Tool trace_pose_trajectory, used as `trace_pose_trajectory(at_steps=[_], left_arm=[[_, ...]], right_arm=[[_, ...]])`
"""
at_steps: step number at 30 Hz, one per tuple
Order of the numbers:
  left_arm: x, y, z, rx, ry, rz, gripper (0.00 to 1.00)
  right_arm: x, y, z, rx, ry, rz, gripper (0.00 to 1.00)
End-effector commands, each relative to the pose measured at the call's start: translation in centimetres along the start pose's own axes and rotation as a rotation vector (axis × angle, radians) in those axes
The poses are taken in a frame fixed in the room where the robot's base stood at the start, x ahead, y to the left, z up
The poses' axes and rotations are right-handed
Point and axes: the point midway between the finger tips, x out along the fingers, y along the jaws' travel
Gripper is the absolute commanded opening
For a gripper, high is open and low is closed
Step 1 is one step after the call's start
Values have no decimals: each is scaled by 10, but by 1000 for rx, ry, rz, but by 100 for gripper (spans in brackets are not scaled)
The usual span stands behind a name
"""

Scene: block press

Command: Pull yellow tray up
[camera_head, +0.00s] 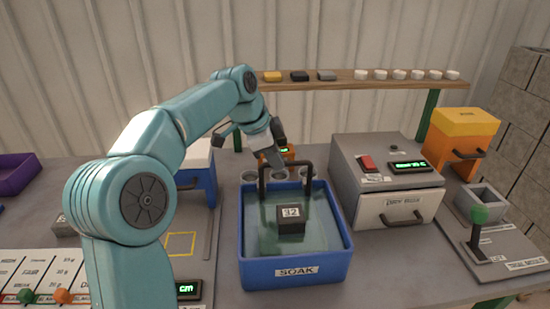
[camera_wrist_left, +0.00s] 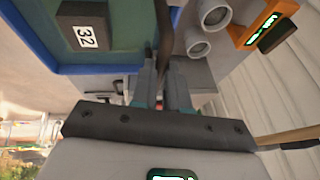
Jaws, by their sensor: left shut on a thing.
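A black arched handle (camera_head: 291,164) rises from the blue SOAK tub (camera_head: 296,271). The tub holds greenish liquid, and a dark block marked 32 (camera_head: 291,220) sits inside. No clearly yellow tray shows; whatever the handle joins is tinted green by the liquid. My right gripper is out of view.
A grey press-like machine (camera_head: 360,155) with a drawer stands close right of the tub. Several round cups (camera_head: 249,176) and an orange display box (camera_head: 288,153) are behind it. A shelf (camera_head: 350,84) spans the back. An orange bin with yellow top (camera_head: 466,122) stands at right.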

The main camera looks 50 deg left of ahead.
Motion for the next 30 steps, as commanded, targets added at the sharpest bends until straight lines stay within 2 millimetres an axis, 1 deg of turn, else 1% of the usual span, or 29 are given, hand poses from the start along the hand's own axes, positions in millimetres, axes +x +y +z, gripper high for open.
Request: trace_pose_trajectory(at_steps=[1,3,13,14,15,16,25,28,30], left_arm=[[-21,-5,-8,1,5,-9,0],[-27,-7,-11,1,6,-10,0],[-24,-6,-10,0,5,-8,0],[-24,-6,-10,0,5,-7,21],[-24,-6,-10,0,5,-7,34],[-24,-6,-10,0,5,-6,40],[-24,-6,-10,0,4,-5,40],[-34,-6,-10,0,4,-7,40],[-46,-6,-10,0,5,-10,40]], right_arm=[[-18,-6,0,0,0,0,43],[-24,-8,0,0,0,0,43],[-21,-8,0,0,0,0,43],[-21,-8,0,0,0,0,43],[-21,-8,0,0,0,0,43],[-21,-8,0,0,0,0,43],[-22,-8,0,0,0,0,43],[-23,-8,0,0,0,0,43],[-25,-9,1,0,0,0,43]])
